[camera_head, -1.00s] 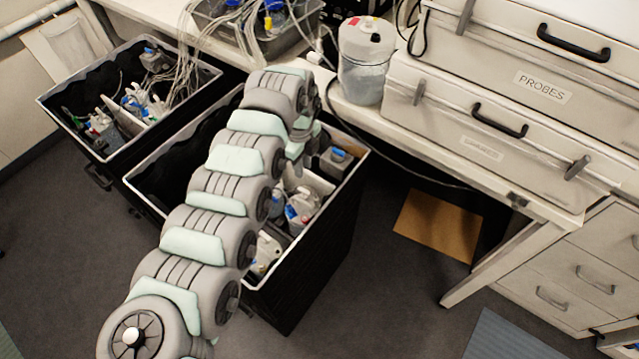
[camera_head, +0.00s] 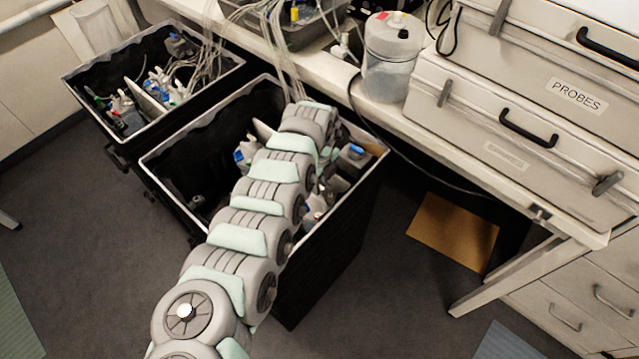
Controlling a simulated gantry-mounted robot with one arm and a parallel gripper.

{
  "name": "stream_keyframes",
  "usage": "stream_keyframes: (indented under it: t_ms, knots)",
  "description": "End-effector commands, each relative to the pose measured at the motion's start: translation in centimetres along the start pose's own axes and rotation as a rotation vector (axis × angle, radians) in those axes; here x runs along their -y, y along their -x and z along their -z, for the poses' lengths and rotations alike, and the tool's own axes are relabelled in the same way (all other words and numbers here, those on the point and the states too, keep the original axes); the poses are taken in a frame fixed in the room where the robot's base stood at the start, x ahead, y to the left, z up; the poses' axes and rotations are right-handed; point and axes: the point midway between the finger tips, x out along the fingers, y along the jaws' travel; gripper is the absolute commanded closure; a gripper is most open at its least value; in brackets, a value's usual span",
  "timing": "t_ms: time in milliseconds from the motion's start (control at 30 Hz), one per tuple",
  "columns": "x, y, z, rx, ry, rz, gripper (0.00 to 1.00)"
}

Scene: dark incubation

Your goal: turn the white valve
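I cannot pick out the white valve with certainty. A small white fitting (camera_head: 342,48) stands on the bench beside the clear jar, too small to identify. My segmented grey and pale green arm reaches from the bottom of the picture over the nearer black bin (camera_head: 330,265). Its far end bends down at the bin's right part. My gripper is hidden behind the arm links and the bin's contents, so I cannot see its fingers or whether they touch anything. Bottles and containers with blue caps, such as the one by the right wall (camera_head: 352,152), lie around the arm's end.
A second black bin (camera_head: 110,155) with bottles and tubing stands at the left. The bench holds a clear jar (camera_head: 390,65), a tray (camera_head: 312,32) with tubes and white cases (camera_head: 500,120). A cardboard piece (camera_head: 455,232) lies under the bench.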

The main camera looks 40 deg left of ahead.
Motion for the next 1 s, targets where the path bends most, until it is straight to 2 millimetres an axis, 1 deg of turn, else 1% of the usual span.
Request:
stream_keyframes:
  t_ms: [233, 400, 500, 1000]
  knots:
    - [0.01, -0.02, -0.01, 0.000, 0.000, 0.000, 0.80]
    - [0.01, -0.02, -0.01, 0.000, 0.000, 0.000, 0.94]
    - [0.01, -0.01, -0.01, 0.000, 0.000, 0.000, 1.00]
    - [0.00, 0.06, 0.00, 0.000, 0.009, 0.000, 1.00]
